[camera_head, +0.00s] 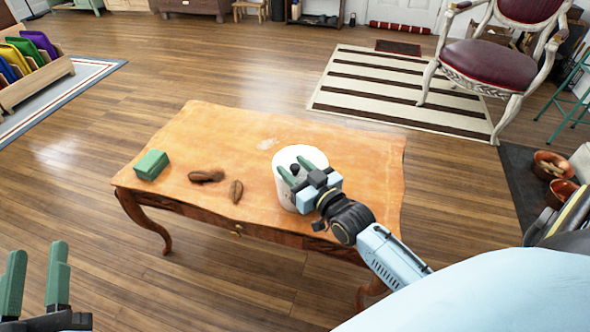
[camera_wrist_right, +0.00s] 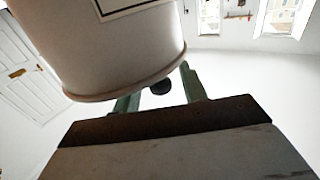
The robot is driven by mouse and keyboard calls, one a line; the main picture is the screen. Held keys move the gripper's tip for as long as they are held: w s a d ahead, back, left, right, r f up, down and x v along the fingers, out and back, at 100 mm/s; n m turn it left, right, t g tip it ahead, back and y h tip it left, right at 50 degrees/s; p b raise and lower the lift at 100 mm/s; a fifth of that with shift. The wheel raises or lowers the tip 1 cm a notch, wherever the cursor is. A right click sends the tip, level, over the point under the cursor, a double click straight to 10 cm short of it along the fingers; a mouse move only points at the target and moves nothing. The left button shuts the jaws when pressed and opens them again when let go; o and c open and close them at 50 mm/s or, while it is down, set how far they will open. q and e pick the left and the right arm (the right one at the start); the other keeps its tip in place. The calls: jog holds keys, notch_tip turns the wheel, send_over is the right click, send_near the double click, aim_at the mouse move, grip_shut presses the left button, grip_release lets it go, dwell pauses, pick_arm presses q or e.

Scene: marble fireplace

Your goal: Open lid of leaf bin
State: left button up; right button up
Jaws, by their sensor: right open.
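The leaf bin (camera_head: 284,192) is a white cylinder standing upright on the wooden table. Its white lid (camera_head: 290,155) is on top, with a small dark knob (camera_head: 295,168). My right gripper (camera_head: 296,172) is open, its green fingers apart on either side of the knob. In the right wrist view, the bin (camera_wrist_right: 115,50) fills the upper left, and the dark knob (camera_wrist_right: 161,86) shows between the fingers of the right gripper (camera_wrist_right: 162,92). Whether they touch the knob I cannot tell. My left gripper (camera_head: 39,250) is open and empty at the lower left, away from the table.
The wooden table (camera_head: 230,130) also holds a green block (camera_head: 151,165) and brown leaf-like or pod-like pieces (camera_head: 236,191) left of the bin. The tabletop behind is clear. A red-seated chair (camera_head: 490,65) stands on a striped rug (camera_head: 380,85) beyond.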

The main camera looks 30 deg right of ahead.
jog(key=shift+c, duration=0.4)
grip_shut()
